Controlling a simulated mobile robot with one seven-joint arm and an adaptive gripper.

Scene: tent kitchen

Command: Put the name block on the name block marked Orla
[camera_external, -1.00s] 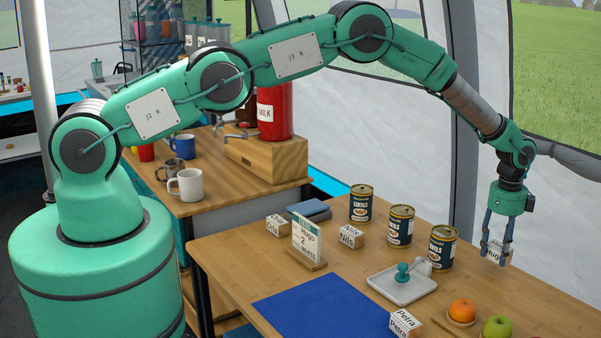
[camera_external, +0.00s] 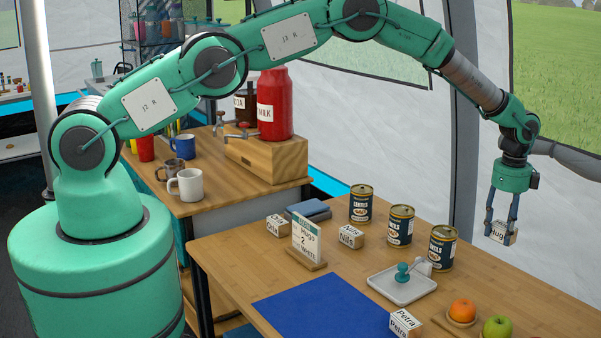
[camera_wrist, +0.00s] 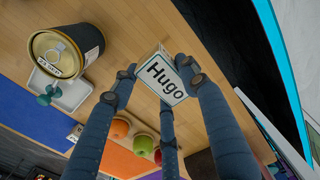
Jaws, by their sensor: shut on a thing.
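My gripper (camera_external: 501,228) is shut on a white-faced name block reading Hugo (camera_external: 498,236). It holds the block in the air beyond the table's right end of the can row. In the wrist view the Hugo block (camera_wrist: 164,77) sits between my fingers (camera_wrist: 160,84). On the table, a name block (camera_external: 277,226) at the back left has small lettering that may read Orla; I cannot be sure. Another block reading Nila (camera_external: 350,237) stands right of the card stand. A block marked Petra (camera_external: 405,323) is at the front edge of the picture.
Three dark cans (camera_external: 361,203) stand in a row behind a white tray (camera_external: 402,286) with a teal-handled item. A card stand (camera_external: 306,241) stands between the left blocks. A blue mat (camera_external: 325,308) lies bare in front. An orange (camera_external: 462,310) and a green apple (camera_external: 497,327) are at right.

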